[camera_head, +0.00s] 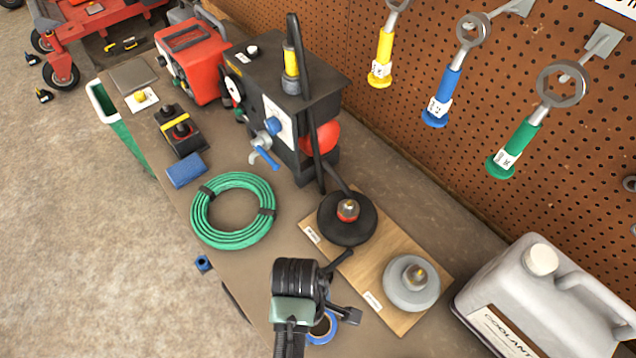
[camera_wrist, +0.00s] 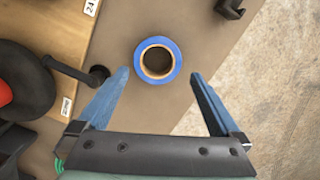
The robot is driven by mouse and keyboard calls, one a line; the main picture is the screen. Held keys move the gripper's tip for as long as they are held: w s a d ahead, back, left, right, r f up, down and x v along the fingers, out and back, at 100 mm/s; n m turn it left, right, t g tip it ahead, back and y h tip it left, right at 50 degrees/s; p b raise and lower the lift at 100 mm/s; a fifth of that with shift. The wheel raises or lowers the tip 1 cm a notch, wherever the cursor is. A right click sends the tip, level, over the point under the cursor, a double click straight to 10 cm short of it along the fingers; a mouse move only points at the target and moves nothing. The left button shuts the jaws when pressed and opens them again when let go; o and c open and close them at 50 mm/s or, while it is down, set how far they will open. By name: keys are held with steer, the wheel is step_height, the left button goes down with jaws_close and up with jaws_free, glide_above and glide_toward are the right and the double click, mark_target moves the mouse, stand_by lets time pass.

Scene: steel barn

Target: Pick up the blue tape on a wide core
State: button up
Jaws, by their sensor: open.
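The blue tape on a wide core (camera_wrist: 158,60) lies flat on the workbench in the wrist view, its round brown core facing up. In the head view the tape (camera_head: 323,328) shows partly at the bottom, with my arm hiding part of it. My gripper (camera_wrist: 160,80) is open and empty in the wrist view, its two blue fingers spread on either side of the tape's line. The tape sits at and just beyond the fingertips, centred between them. In the head view my gripper (camera_head: 345,285) is above the bench; its fingers are partly hidden.
A wooden board (camera_head: 433,290) with a black disc (camera_head: 335,222) and a grey disc (camera_head: 405,296) is close beside the gripper. A coolant jug (camera_head: 540,305) stands at right. A green hose coil (camera_head: 201,225) lies to the left. The bench edge (camera_wrist: 210,86) is near the tape.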

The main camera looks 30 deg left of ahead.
steer(key=shift+w+d+f+p, duration=0.15)
steer(key=shift+f+p, duration=0.15)
steer(key=shift+f, duration=1.3)
steer(key=shift+w+d+f+p, duration=0.1)
steer(key=shift+f+p, duration=0.15)
steer(key=shift+f, duration=1.35)
steer(key=c, duration=1)
steer(key=shift+c, duration=0.2)
steer(key=shift+r, duration=0.1)
step_height(320, 180, up, 10)
steer(key=shift+b, duration=0.35)
